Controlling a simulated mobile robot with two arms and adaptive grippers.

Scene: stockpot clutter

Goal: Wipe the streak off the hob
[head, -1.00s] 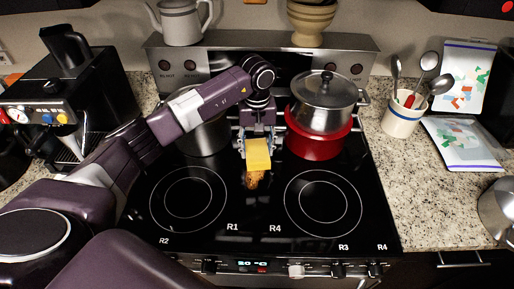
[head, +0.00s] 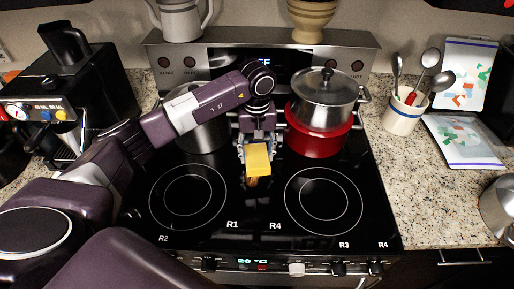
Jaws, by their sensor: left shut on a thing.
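My left gripper (head: 257,145) is shut on a yellow sponge (head: 258,158) over the middle of the black hob (head: 235,212), between the two front burner rings. A small brownish-orange streak (head: 252,181) shows on the glass just in front of the sponge. The sponge and gripper hide whatever lies beneath and behind them. I cannot tell whether the sponge touches the glass. My right gripper is not in view.
A steel pot (head: 205,134) stands at the back left of the hob, partly behind my arm. A lidded steel pot (head: 322,98) sits on a red pot (head: 318,140) close right of the gripper. The front burners are bare. A utensil crock (head: 402,112) stands on the right counter.

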